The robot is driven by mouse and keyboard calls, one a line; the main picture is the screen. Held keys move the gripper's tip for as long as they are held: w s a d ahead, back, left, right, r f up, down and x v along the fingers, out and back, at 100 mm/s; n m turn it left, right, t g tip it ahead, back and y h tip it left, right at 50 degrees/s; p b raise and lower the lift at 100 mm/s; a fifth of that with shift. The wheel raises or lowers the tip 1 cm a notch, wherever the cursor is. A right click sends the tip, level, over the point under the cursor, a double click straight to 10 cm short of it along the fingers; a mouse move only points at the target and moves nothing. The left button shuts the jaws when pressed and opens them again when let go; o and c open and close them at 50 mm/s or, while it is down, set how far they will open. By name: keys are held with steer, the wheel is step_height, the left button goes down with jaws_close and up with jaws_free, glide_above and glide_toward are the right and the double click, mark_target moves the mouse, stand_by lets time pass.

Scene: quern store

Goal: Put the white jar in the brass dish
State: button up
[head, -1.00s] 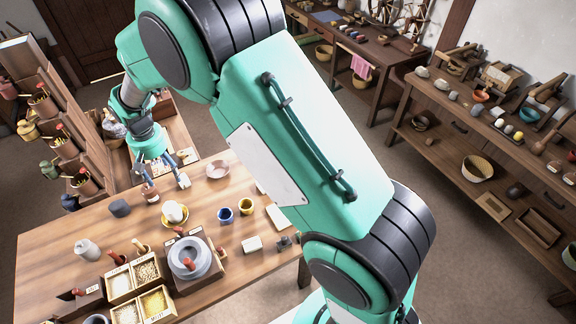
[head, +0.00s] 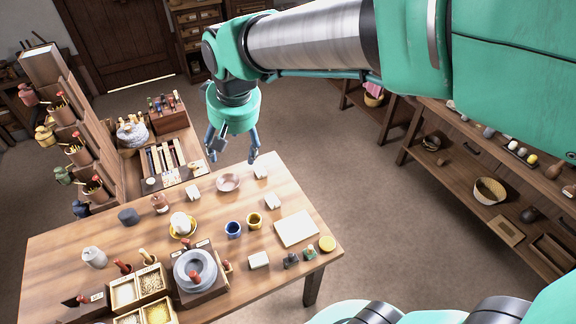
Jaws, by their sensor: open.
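The white jar (head: 180,222) appears to sit upright in the brass dish (head: 188,234), a shallow yellow dish on the wooden table. Only the dish's rim shows around the jar's base. My gripper (head: 232,157) is open and empty, with its fingers pointing down. It is above the table's far edge, behind and to the right of the jar and apart from it.
On the table (head: 60,240) are a pale bowl (head: 229,183), a blue cup (head: 233,229), a yellow cup (head: 254,220), a grey lidded jar (head: 94,257), a quern (head: 195,270) and grain boxes (head: 124,292). Shelves stand at left.

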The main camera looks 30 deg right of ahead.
steer(key=s+d+r+t, duration=0.1)
steer(key=s+d, duration=0.2)
steer(key=s, duration=0.6)
steer(key=s+d+r+m+t, duration=0.1)
steer(key=s+d, duration=0.3)
steer(key=s, duration=0.6)
steer(key=shift+s+d+r+h, duration=0.15)
steer(key=shift+d+r+h, duration=0.05)
steer(key=shift+d+h, duration=0.1)
